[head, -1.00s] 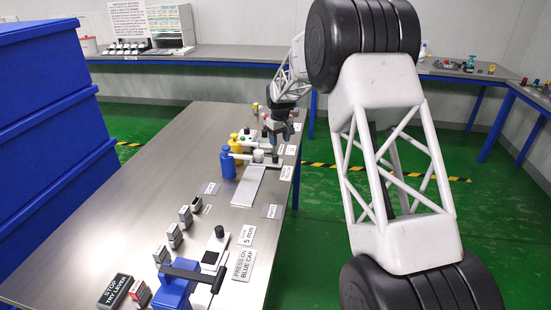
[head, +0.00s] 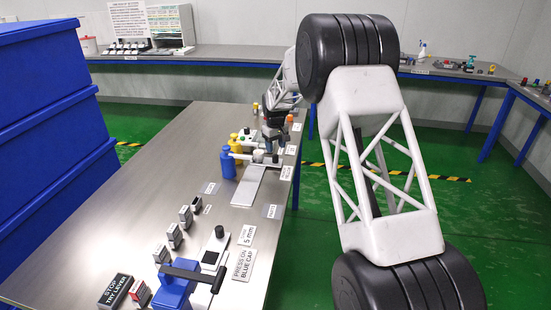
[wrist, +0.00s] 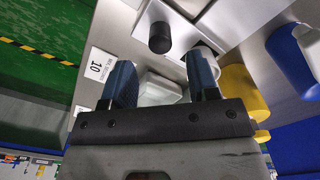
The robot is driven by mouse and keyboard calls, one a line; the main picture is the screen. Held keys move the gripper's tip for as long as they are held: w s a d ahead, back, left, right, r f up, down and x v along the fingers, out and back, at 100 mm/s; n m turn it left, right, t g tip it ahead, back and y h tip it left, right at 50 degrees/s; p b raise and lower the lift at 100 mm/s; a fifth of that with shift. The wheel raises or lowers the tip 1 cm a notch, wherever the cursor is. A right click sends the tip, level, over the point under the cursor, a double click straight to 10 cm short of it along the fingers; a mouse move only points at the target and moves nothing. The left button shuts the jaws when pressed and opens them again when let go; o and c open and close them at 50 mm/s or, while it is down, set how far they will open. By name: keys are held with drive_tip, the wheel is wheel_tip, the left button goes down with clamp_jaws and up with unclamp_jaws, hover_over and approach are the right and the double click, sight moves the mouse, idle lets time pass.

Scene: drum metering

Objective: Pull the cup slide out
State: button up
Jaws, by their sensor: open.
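A black knob (wrist: 160,38) on a white part stands just beyond the fingers. A white cup-like part (head: 259,156) sits near the blue bottle. The gripper hides much of the yellow bottle's station in the head view.
A label reading 10 (wrist: 97,67) lies beside the left finger. A blue lever device (head: 176,287) is at the bench's near end. Blue bins (head: 45,130) stand left.

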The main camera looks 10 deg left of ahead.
sight(276, 155)
drive_tip(key=shift+f, duration=3.05)
clamp_jaws()
